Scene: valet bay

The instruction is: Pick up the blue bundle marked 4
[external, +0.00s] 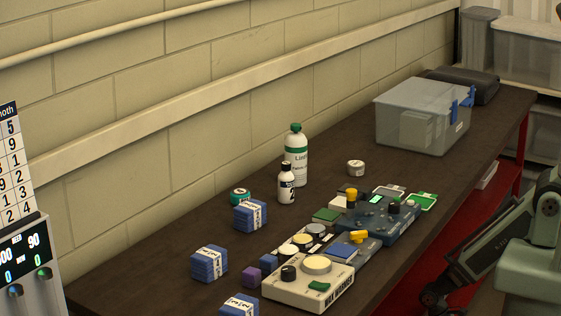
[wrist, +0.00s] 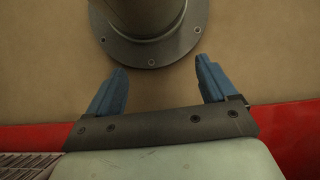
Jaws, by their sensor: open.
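Three blue bundles with white printed bands lie on the dark bench in the external view. One blue bundle (external: 246,219) is farthest back, beside a teal-and-white tin. A second blue bundle (external: 207,266) sits nearer and to the left. A third blue bundle (external: 236,308) is cut by the bottom edge. The marks on the bands are too small to read surely, so I cannot tell which is marked 4. My gripper (wrist: 161,78) is open and empty in the wrist view, its two blue fingers wide apart. No bundle shows there. In the external view my arm is at the right, away from the bundles.
A cream device (external: 308,288), blue-grey devices (external: 383,225), small blocks and round tins crowd the bench right of the bundles. A white bottle (external: 296,158) and a smaller bottle (external: 286,184) stand behind. A clear bin (external: 419,123) is farther back. The bench's left edge strip is clear.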

